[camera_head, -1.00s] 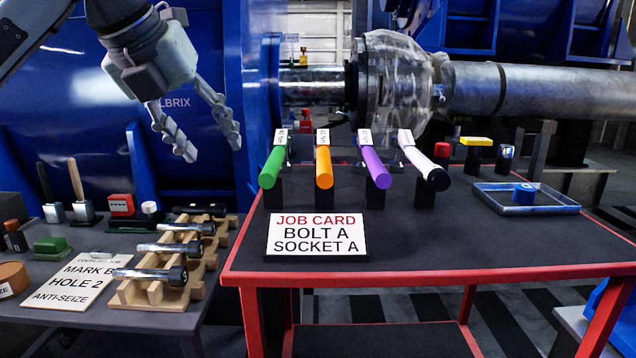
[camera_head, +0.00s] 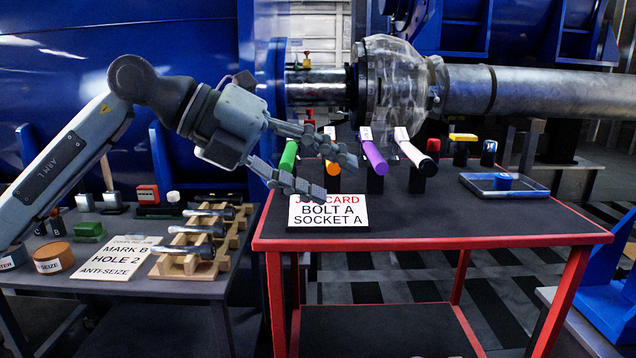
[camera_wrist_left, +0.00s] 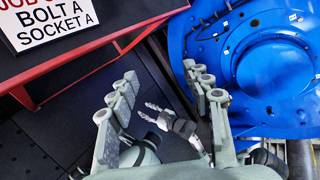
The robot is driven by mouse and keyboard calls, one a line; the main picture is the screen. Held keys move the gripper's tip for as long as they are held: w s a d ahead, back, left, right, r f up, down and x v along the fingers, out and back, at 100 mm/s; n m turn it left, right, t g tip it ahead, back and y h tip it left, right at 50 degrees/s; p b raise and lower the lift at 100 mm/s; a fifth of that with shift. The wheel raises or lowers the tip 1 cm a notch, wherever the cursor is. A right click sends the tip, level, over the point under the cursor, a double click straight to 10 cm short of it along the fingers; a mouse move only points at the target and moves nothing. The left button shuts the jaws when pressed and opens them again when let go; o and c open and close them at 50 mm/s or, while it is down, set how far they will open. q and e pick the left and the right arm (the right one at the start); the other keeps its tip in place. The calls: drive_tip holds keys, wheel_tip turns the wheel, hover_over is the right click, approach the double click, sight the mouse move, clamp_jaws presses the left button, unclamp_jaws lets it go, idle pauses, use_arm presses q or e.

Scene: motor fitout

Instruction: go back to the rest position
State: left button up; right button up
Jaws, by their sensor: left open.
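My left gripper (camera_head: 332,172) is open and empty. In the head view it hangs in front of the job card (camera_head: 328,213) on the red-edged table, and its fingers cover part of the card and of the green and orange handles. In the left wrist view my left gripper's two fingers (camera_wrist_left: 165,105) stand wide apart with nothing between them. The job card also shows at the top left of that view (camera_wrist_left: 50,28). Another gripper, which seems to be my right one (camera_wrist_left: 175,125), shows small and low between those fingers; its jaws look apart.
The red-edged table (camera_head: 430,243) holds a green handle (camera_head: 288,158), an orange handle (camera_head: 333,170), a purple handle (camera_head: 375,158), a white handle (camera_head: 411,150) and a tray (camera_head: 480,190). The left table (camera_head: 215,288) carries a wooden bolt rack (camera_head: 165,267) and a Mark B card (camera_head: 118,262).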

use_arm(q)
wheel_tip(320, 180, up, 7)
drive_tip(key=d+n+t+h+p, duration=0.25)
drive_tip(key=n+h, duration=0.25)
drive_tip(key=h, duration=0.5)
drive_tip(key=w+a+f+n+t+y, duration=0.35)
drive_tip(key=w+a+n+t, duration=0.45)
drive_tip(key=n+t, duration=0.35)
drive_tip(key=w+a+f+n+t+y+p, duration=0.1)
drive_tip(key=w+a+f+n+y, duration=0.1)
drive_tip(key=a+f+n+y, duration=0.7)
drive_tip(key=w+a+f+n+t+y+p, duration=0.1)
drive_tip(key=a+f+n+y+p, duration=0.1)
drive_tip(key=a+f+n+y, duration=0.55)
drive_tip(key=s+a+f+n+g+y, duration=0.2)
drive_tip(key=s+f+g, duration=0.3)
drive_tip(key=f, duration=0.7)
drive_tip(key=s+a+f+n+g+y, duration=0.1)
drive_tip(key=s+a+f+g, duration=0.15)
drive_tip(key=s+f, duration=0.75)
drive_tip(key=s+a+f+n+g+p, duration=0.1)
drive_tip(key=s+f+g, duration=0.7)
drive_tip(key=s+f, duration=0.8)
drive_tip(key=shift+s+p, duration=0.4)
drive_tip(key=shift+s, duration=0.35)
use_arm(e)
wheel_tip(320, 180, down, 6)
drive_tip(key=s+d+g, duration=0.2)
drive_tip(key=shift+r, duration=0.25)
